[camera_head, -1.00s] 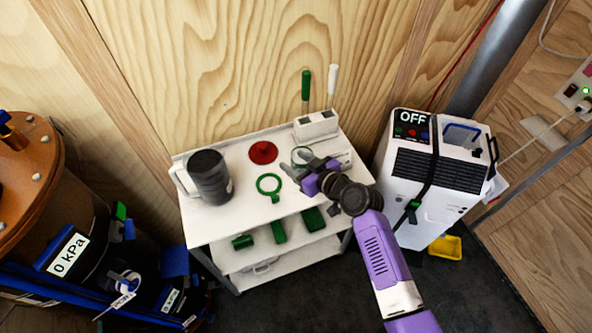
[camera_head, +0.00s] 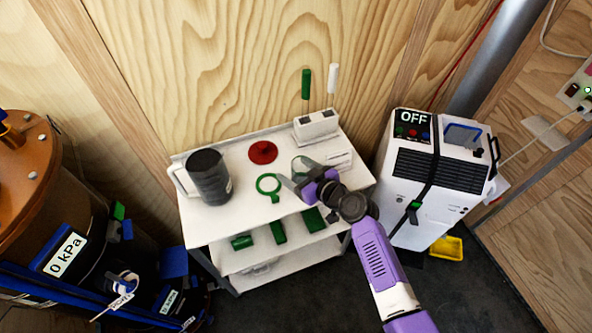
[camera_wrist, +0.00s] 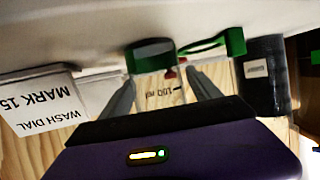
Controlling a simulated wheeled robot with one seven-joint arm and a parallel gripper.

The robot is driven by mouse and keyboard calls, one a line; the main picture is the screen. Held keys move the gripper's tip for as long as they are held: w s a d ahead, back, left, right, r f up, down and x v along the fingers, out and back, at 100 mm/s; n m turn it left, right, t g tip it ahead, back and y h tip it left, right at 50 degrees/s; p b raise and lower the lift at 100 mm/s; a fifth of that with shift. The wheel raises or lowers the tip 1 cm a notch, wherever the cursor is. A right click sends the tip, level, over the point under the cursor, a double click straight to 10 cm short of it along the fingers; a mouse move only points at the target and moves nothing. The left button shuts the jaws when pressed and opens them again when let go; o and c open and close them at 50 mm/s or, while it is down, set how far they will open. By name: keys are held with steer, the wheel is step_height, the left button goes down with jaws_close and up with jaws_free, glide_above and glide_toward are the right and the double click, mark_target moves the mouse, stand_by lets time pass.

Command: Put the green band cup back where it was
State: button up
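The green band cup (camera_wrist: 155,88) is clear, with a green band at one end and a volume mark on its side. It shows between the two fingers of my gripper (camera_wrist: 160,80) in the wrist view, which is upside down. The fingers appear to press on its sides. In the head view the cup (camera_head: 302,163) is over the right part of the white cart top (camera_head: 225,222), partly hidden by my gripper (camera_head: 303,180). I cannot tell whether its base touches the cart.
A green ring (camera_head: 268,186) lies just left of my gripper, with a red disc (camera_head: 263,152) behind it. A dark jug (camera_head: 211,178) stands at left. A lever box (camera_head: 316,124) and a label card (camera_wrist: 42,108) are near the cup. A white machine (camera_head: 437,165) stands right.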

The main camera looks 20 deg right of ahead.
steer(key=shift+r, duration=0.25)
steer(key=shift+s+d, duration=0.1)
steer(key=shift+s, duration=0.25)
steer(key=v, duration=1.1)
steer(key=shift+r+b, duration=0.15)
steer(key=shift+b, duration=0.3)
steer(key=shift+s, duration=0.1)
steer(key=s+f+m+h, duration=0.1)
steer(key=s+m+h, duration=0.25)
steer(key=s, duration=1.65)
steer(key=s+a+r+t, duration=0.2)
steer(key=s+r, duration=1.1)
steer(key=r, duration=0.1)
steer(key=shift+s+a+r+h, duration=0.2)
steer(key=shift+s+r+h, duration=0.15)
